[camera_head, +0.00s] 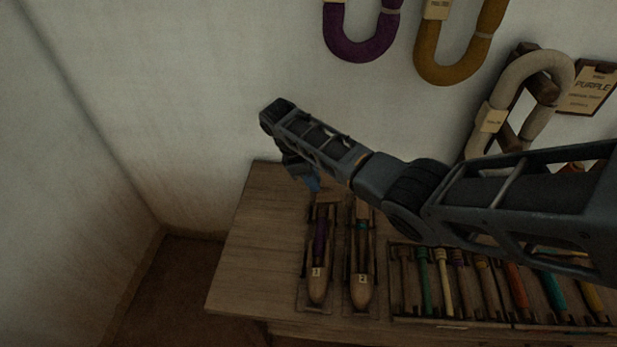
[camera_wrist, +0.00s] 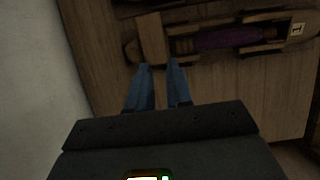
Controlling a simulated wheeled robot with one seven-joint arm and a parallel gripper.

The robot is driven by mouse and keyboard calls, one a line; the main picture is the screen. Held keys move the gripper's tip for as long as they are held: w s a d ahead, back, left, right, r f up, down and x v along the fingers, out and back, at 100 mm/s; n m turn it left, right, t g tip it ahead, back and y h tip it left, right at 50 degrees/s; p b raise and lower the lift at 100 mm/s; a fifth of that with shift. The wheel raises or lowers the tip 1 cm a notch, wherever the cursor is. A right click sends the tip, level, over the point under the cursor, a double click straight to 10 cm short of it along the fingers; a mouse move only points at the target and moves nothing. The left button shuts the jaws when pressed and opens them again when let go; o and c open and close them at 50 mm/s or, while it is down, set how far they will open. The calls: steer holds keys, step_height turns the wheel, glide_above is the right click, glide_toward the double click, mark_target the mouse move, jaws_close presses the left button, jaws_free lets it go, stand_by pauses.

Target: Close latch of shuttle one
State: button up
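Shuttle one (camera_head: 317,287) lies in a holder at the table's left, with a purple bobbin (camera_head: 320,238) inside and a "1" label. In the wrist view shuttle one (camera_wrist: 274,34) lies across the top, its purple bobbin (camera_wrist: 228,38) in the slot. A flat pale wooden piece (camera_wrist: 152,38), apparently the latch, sits across the shuttle's left end and looks raised; its exact angle is unclear. The tips appear just short of this piece; contact is unclear. In the head view my gripper (camera_head: 313,184) is above the shuttle's far end.
Shuttle two (camera_head: 361,288) lies close beside shuttle one on the right. A rack (camera_head: 400,321) of several coloured bobbins stands further right. Yarn hanks (camera_head: 362,48) and a "PURPLE" card (camera_head: 590,87) are on the wall. The table's left part (camera_head: 262,235) is bare.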

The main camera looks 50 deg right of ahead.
mark_target(324, 197)
steer(key=x, duration=0.7)
steer(key=shift+w+d+f, duration=0.25)
steer(key=shift+d, duration=0.1)
steer(key=shift+c, duration=0.3)
jaws_close()
